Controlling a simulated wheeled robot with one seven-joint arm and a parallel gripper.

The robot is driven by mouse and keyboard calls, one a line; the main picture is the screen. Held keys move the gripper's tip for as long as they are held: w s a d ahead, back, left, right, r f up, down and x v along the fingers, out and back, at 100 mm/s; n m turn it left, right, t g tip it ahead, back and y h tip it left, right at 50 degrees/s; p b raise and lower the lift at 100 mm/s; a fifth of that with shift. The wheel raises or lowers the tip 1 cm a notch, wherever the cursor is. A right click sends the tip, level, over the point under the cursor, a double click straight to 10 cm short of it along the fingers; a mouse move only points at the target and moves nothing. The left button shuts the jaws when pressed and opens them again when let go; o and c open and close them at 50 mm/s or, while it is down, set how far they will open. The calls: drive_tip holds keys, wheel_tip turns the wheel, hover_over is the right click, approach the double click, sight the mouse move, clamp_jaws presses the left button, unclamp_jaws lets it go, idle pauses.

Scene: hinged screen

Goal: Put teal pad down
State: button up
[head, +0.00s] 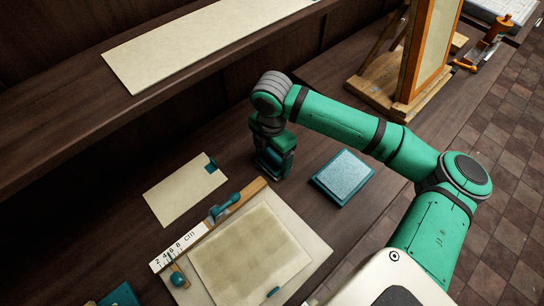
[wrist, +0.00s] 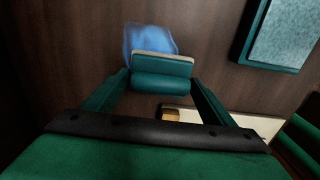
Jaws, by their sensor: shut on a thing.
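My gripper (head: 274,165) is shut on a teal pad (wrist: 162,83), seen between the two fingers in the wrist view. The held pad has a rounded teal body and a pale strip along its far side. In the head view, my gripper points down over the dark bench and mostly hides the pad. I cannot tell whether the pad touches the bench. A blurry blue patch (wrist: 149,39) shows just beyond the pad. A teal-framed tray with a pale blue speckled surface (head: 343,177) lies to the right of my gripper; it also shows in the wrist view (wrist: 282,30).
A hinged screen frame (head: 247,253) lies at the front on a pale board, with a ruler strip (head: 180,252) and teal knobs. A cream sheet (head: 185,190) lies left. A wooden stand (head: 395,101) is back right. Bare bench surrounds my gripper.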

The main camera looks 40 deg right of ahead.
sight(272, 155)
drive_tip(key=shift+f, duration=0.1)
drive_tip(key=o, duration=1)
wheel_tip(272, 155, up, 12)
idle(0.5)
